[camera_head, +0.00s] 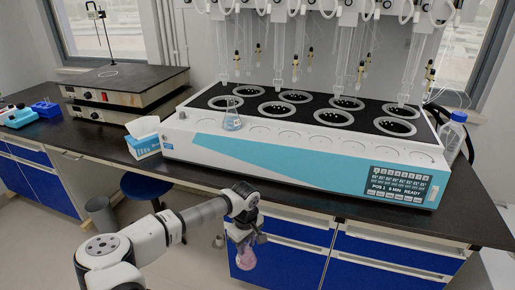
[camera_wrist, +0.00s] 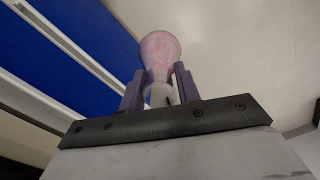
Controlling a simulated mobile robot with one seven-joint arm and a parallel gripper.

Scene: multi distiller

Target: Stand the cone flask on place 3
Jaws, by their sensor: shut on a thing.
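My gripper (camera_head: 248,234) is shut on the neck of a flask with pink contents (camera_head: 246,256). It holds this flask in the air in front of the blue drawers, below the bench top. In the wrist view the pink flask (camera_wrist: 160,50) widens to a rounded end beyond the two fingers (camera_wrist: 160,88); I cannot tell there whether it is conical or round. A second, clear conical flask with bluish contents (camera_head: 232,121) stands at the front left of the distiller (camera_head: 300,155). Round marks line the distiller's front ledge; their numbers are too small to read.
The distiller has two rows of dark wells with silver rings, under hanging glassware (camera_head: 342,60). A tissue box (camera_head: 143,138) is at its left, a blue-capped bottle (camera_head: 453,135) at its right. Hot plates (camera_head: 125,85) stand further left. The bench front edge (camera_head: 300,203) lies behind my gripper.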

